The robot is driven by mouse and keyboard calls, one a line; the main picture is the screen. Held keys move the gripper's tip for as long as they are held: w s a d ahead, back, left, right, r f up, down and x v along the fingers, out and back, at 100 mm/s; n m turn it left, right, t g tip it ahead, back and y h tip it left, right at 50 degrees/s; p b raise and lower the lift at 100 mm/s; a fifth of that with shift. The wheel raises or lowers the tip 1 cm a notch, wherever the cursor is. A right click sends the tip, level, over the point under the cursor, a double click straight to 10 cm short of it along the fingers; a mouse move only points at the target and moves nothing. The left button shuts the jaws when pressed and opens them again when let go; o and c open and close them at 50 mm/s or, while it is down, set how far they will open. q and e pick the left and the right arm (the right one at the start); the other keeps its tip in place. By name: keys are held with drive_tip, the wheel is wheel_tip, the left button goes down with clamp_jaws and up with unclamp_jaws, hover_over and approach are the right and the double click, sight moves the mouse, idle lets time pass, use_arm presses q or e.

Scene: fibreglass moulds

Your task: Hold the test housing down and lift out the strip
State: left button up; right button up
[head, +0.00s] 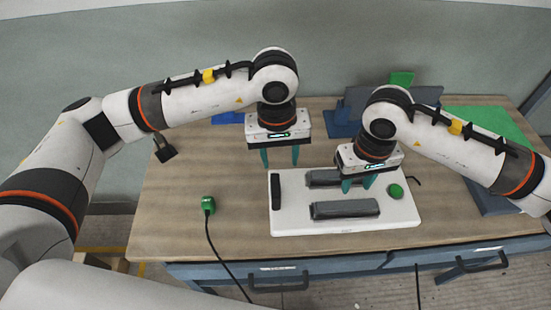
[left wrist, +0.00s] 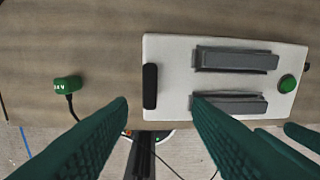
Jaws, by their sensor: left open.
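The white plate (head: 292,226), which seems to be the test housing, lies flat on the table. It carries two grey blocks, a rear one (head: 322,174) and a front one (head: 345,209), a black bar (head: 275,190) at its left end and a green button (head: 395,191) at its right. Which part is the strip I cannot tell. My left gripper (head: 280,156) is open and empty, above and behind the plate's left end; its fingers (left wrist: 162,108) frame nothing in the left wrist view. My right gripper (head: 357,184) hangs over the plate, fingers apart, hiding part of the rear block.
A green plug (head: 208,204) with a black cable lies left of the plate. Blue and green pieces stand at the table's back right, with a green sheet (head: 488,122) near the right edge. The table's left side is mostly clear. Drawers with handles line the front.

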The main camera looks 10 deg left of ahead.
sight(275, 185)
use_arm(q)
drive_tip(key=shift+s+a+f+y, duration=0.15)
drive_tip(key=shift+a+f, duration=0.1)
drive_tip(key=shift+f, duration=0.25)
drive_tip(key=shift+s+a+f+y, duration=0.1)
drive_tip(key=shift+a+f+y, duration=0.1)
drive_tip(key=shift+f, duration=0.3)
wheel_tip(275, 185, down, 12)
drive_tip(key=shift+r, duration=0.2)
